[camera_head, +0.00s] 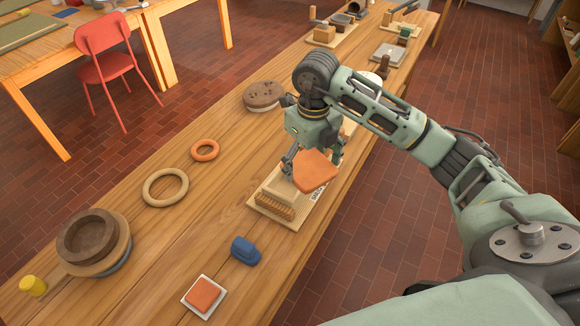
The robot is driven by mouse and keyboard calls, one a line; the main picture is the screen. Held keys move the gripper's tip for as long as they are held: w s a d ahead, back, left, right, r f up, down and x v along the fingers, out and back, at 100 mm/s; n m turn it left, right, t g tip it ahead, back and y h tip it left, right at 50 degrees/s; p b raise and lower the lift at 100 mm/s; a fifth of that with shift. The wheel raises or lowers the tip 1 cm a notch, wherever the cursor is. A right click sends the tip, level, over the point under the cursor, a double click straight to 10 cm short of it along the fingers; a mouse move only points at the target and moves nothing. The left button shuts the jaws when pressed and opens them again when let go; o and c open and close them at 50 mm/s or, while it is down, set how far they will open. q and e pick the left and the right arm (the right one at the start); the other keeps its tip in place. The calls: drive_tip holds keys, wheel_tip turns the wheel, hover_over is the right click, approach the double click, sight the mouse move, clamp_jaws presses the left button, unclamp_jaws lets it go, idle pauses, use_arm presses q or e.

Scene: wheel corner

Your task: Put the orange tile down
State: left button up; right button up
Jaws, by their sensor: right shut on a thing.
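The orange tile (315,174) is in my right gripper (311,160), which is shut on it. The tile is tilted and appears to be held above a pale wooden board (293,222) on the bench. The tile and gripper hide part of that board. A second orange square piece (203,293) lies on a white square base (188,297) near the front of the bench. My left gripper is not in view.
A round brown disc (264,94) lies behind. Bare wood shows between them.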

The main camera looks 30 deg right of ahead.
drive_tip(key=w+f, duration=0.1)
drive_tip(key=w, duration=0.1)
drive_tip(key=w+a+f+p, duration=0.1)
drive_tip(key=w, duration=0.1)
drive_tip(key=w+a+f, duration=0.1)
drive_tip(key=w, duration=0.1)
drive_tip(key=shift+a+f+p, duration=0.25)
drive_tip(key=shift+f+p, duration=0.05)
drive_tip(key=shift+f, duration=0.05)
wheel_tip(320, 180, down, 4)
drive_tip(key=shift+a+r+p, duration=0.1)
drive_tip(key=shift+r+p, duration=0.05)
drive_tip(key=shift+p, duration=0.7)
drive_tip(key=shift+f, duration=0.25)
drive_tip(key=shift+f, duration=0.15)
drive_tip(key=o, duration=1.4)
